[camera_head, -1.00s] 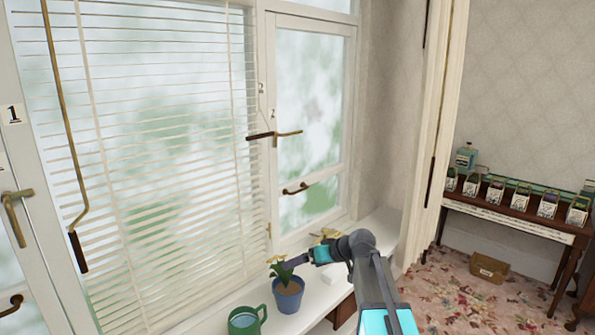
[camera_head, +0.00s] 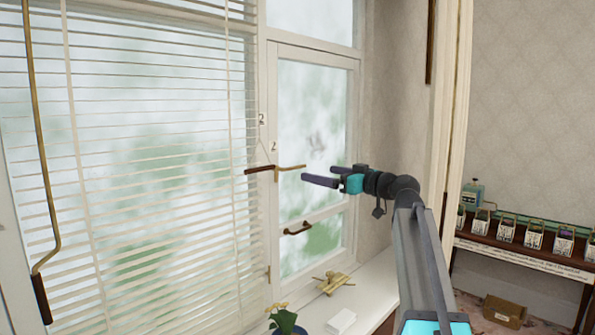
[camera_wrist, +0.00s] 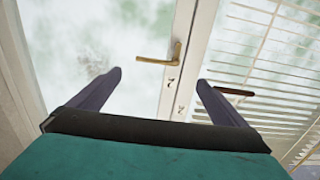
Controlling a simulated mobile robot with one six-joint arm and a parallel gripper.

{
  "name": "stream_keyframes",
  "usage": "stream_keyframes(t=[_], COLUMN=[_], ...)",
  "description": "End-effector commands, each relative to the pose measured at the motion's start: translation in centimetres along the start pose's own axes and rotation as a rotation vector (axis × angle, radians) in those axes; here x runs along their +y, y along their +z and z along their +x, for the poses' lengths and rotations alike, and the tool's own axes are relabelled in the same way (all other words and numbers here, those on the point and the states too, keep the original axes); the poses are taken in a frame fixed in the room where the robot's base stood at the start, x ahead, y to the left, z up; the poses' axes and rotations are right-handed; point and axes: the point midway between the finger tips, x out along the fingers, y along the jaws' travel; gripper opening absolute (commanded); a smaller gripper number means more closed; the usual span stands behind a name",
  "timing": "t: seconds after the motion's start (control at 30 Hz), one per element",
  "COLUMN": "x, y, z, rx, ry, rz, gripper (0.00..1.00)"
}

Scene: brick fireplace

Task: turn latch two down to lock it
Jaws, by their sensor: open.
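Latch two is a brass lever (camera_head: 291,167) on the white window frame, below a small "2" label (camera_head: 274,147). The lever points roughly level to the right from its pivot. In the wrist view the brass latch (camera_wrist: 154,62) lies ahead, just beyond and between the finger ends. My gripper (camera_head: 319,175) is open and empty at about latch height, right of the lever's tip and seemingly apart from it. Both fingers also show in the wrist view (camera_wrist: 159,79), spread wide.
A lower brown handle (camera_head: 297,229) is on the window. A plant (camera_head: 284,319), a white block (camera_head: 341,321) and a brass piece (camera_head: 334,282) are on the sill.

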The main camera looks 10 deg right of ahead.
Motion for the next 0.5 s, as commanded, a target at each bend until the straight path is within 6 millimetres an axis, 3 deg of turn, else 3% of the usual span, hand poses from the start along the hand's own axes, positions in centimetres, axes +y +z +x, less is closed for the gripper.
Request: stream_keyframes(t=[0.5], x=[1.6], y=[-0.1], z=[-0.8], rx=[0.0], ry=[0.023], rz=[0.001], gripper=[0.97])
